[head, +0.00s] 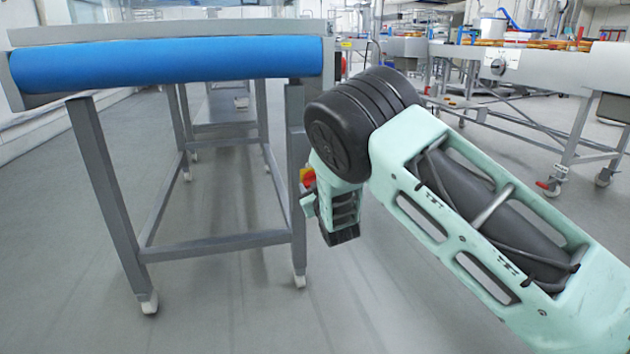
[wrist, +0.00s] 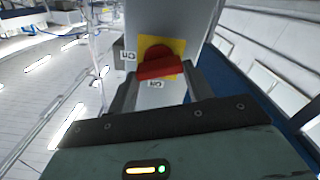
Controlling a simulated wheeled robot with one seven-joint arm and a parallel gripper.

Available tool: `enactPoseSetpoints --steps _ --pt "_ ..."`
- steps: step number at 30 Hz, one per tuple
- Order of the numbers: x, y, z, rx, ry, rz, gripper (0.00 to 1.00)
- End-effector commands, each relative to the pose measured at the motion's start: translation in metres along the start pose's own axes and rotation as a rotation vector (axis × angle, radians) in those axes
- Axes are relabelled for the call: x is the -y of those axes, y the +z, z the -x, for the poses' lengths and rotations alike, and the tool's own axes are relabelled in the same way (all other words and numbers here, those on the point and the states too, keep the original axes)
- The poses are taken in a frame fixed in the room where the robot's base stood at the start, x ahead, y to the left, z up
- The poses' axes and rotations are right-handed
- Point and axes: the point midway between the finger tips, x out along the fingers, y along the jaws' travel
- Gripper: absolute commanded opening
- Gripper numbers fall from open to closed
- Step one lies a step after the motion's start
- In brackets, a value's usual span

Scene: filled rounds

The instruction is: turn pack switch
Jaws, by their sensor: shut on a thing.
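The pack switch is a red handle (wrist: 160,66) on a yellow plate (wrist: 176,46), fixed to a grey post. In the wrist view two small labels show beside it, one at its left and one below it. My gripper (wrist: 160,84) has its two dark fingers on either side of the red handle and is shut on it. My arm hides most of the gripper there.
The conveyor (head: 170,65) with a blue belt stands on grey legs at the left. Another metal line (head: 540,65) with a dial stands at the right back. The grey floor (head: 215,215) under and in front of the conveyor is clear.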

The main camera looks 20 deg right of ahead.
Motion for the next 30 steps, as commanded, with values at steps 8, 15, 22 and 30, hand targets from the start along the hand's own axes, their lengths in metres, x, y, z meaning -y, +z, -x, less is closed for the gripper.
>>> enactPoseSetpoints --steps 8,15,22,30 --pt "0.0004 -0.0006 0.0003 0.0 0.0 0.12 0.28" --pt "0.0007 0.0002 0.0004 0.0 0.0 0.152 0.28" --pt "0.0008 0.0005 0.0004 0.0 0.0 0.153 0.28" --pt "0.0009 0.0004 0.0003 0.0 0.0 0.153 0.73"
